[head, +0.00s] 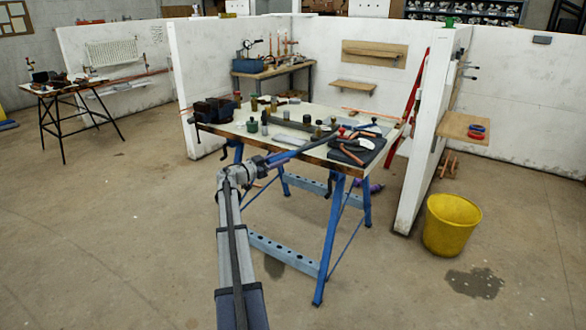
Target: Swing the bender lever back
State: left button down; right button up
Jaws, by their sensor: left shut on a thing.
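The workbench (345,168), with blue legs and a pale top, stands in the middle of the head view. A dark bender lever (312,142) reaches from the tools at the bench's right part out towards its front edge. My left gripper (282,156) is at the lever's near end, just at the front edge, and is shut on it. The fingers are small and partly hidden, so the exact grip is hard to see. The bender's body is hard to tell from the tools around it. My right gripper is not in view.
A dark vise (213,110) sits at the bench's left corner. Fittings and hand tools crowd the top, with a dark mat (357,151) at right. White partitions (203,75) stand behind. A yellow bucket (451,224) is at right.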

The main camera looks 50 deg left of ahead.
pick_arm(q)
jog(key=w+a+m+h, duration=0.2)
jog(key=a+h, duration=0.1)
jog(key=a, duration=0.3)
jog(key=shift+a+r, duration=0.15)
jog(key=shift+a, duration=0.05)
jog(key=shift+a, duration=0.1)
jog(key=c, duration=0.9)
grip_release()
jog(key=o, duration=0.4)
jog(key=shift+w, duration=0.15)
jog(key=s, duration=0.5)
jog(key=s+a, duration=0.1)
jog(key=s, duration=0.1)
jog(key=shift+s, duration=0.4)
